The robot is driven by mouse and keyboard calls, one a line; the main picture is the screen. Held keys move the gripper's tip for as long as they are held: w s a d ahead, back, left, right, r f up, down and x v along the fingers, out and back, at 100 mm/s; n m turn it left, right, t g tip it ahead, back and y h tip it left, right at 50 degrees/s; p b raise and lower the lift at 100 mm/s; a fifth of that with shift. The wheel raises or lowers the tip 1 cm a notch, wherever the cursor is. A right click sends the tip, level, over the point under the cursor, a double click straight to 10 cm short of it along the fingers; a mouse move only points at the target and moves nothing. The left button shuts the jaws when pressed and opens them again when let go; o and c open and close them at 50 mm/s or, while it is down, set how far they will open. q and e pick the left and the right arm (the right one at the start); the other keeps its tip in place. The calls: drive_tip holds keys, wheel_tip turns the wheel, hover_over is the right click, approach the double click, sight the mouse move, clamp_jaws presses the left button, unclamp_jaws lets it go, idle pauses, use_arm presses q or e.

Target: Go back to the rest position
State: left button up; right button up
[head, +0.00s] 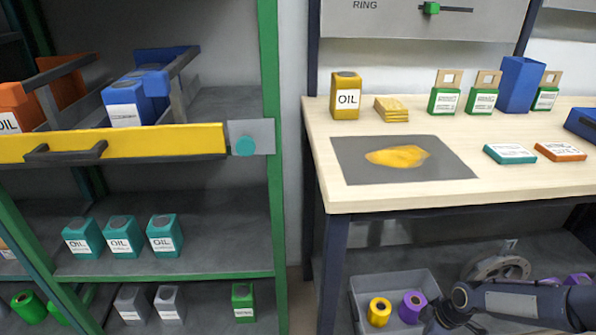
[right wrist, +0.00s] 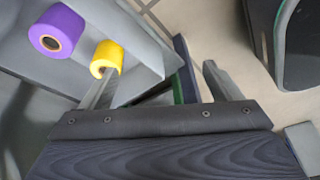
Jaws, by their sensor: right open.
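My right arm comes in from the lower right of the head view, in front of the lower shelf under the workbench. My right gripper (head: 447,312) is beside the grey bin there, partly cut off by the frame's lower edge. In the right wrist view its two fingers (right wrist: 158,85) are spread apart with nothing between them. The left finger overlaps the view of a yellow roll (right wrist: 106,58); I cannot tell whether they touch. A purple roll (right wrist: 57,32) lies beside the yellow one. My left gripper is not in view.
The grey bin (head: 358,290) stands under the workbench (head: 440,199), whose top and legs are close above and around my right arm. A green-framed shelf (head: 272,200) with a yellow-fronted drawer (head: 190,139) stands left. Bare floor (right wrist: 225,45) shows beyond the right finger.

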drive_tip(key=s+a+r+m+h, duration=0.1)
drive_tip(key=s+r+m, duration=0.1)
drive_tip(key=r, duration=0.5)
drive_tip(key=s+r+m+h, duration=0.1)
drive_tip(key=s+r+m, duration=0.1)
drive_tip(key=r, duration=0.4)
drive_tip(key=s+a+r+m+t+y, duration=0.1)
drive_tip(key=s+a+r+m+t, duration=0.1)
drive_tip(key=s+a+r+m, duration=0.4)
drive_tip(key=s+a+r+m+t+y, duration=0.1)
drive_tip(key=s+a+r+m+t, duration=0.2)
drive_tip(key=s+r, duration=0.55)
wheel_tip(320, 180, up, 30)
drive_tip(key=a+p, duration=0.1)
drive_tip(key=p, duration=2.9)
drive_tip(key=shift+s+f+m+g+y, duration=0.2)
drive_tip(key=shift+s+m+g+y, duration=0.1)
drive_tip(key=shift+s+g+y, duration=0.15)
drive_tip(key=shift+a, duration=0.1)
